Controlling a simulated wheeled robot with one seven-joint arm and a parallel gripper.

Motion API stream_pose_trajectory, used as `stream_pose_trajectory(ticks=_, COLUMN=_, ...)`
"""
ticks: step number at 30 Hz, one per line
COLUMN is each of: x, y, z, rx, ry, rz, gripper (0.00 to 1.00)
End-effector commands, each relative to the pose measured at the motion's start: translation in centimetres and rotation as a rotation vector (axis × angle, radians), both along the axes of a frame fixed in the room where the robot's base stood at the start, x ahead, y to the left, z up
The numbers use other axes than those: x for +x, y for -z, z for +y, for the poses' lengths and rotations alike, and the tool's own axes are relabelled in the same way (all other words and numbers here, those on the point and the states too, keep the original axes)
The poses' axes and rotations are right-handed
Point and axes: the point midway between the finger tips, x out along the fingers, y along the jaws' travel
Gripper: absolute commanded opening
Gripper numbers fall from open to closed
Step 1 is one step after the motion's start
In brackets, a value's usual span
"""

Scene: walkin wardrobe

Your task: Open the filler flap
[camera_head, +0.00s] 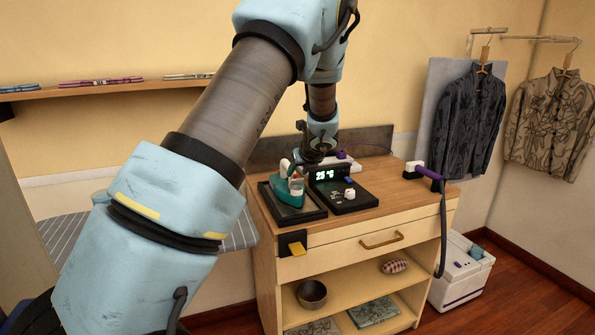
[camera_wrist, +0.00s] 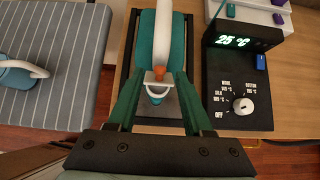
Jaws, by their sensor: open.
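A teal and white iron (camera_wrist: 163,42) stands on a dark rest plate (camera_head: 297,215) on top of the wooden cabinet; it also shows in the head view (camera_head: 289,191). In the wrist view, a small orange part (camera_wrist: 159,74) sits at the near end of its white top, with a teal ring-like part below it. I cannot tell which part is the filler flap, or whether it is open. My gripper (camera_wrist: 158,82) is open, its two green fingers apart on either side of the iron's near end. I cannot tell whether they touch it. In the head view my arm partly hides the iron.
Right of the iron is a black control unit (camera_wrist: 238,90) with a dial and a lit "25 °C" display. A purple-and-white handheld tool (camera_head: 425,172) with a hose lies at the cabinet's right. A striped ironing board (camera_wrist: 45,60) is at left. Shirts (camera_head: 468,118) hang at right.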

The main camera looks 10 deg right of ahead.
Motion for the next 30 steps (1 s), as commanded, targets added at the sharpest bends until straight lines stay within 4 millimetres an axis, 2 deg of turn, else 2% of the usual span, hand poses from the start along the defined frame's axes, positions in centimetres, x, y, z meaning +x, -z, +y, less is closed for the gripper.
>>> stream_pose_trajectory(ticks=5, x=0.93, y=0.86, z=0.12, rx=-0.001, ry=-0.001, rz=0.000, gripper=0.51)
stream_pose_trajectory(ticks=14, x=1.04, y=1.05, z=0.13, rx=-0.001, ry=0.000, rz=0.000, gripper=0.51)
stream_pose_trajectory(ticks=27, x=1.03, y=1.03, z=0.12, rx=-0.001, ry=0.000, rz=0.000, gripper=0.01)
stream_pose_trajectory(ticks=30, x=1.02, y=1.03, z=0.11, rx=-0.001, ry=0.000, rz=0.000, gripper=0.00)
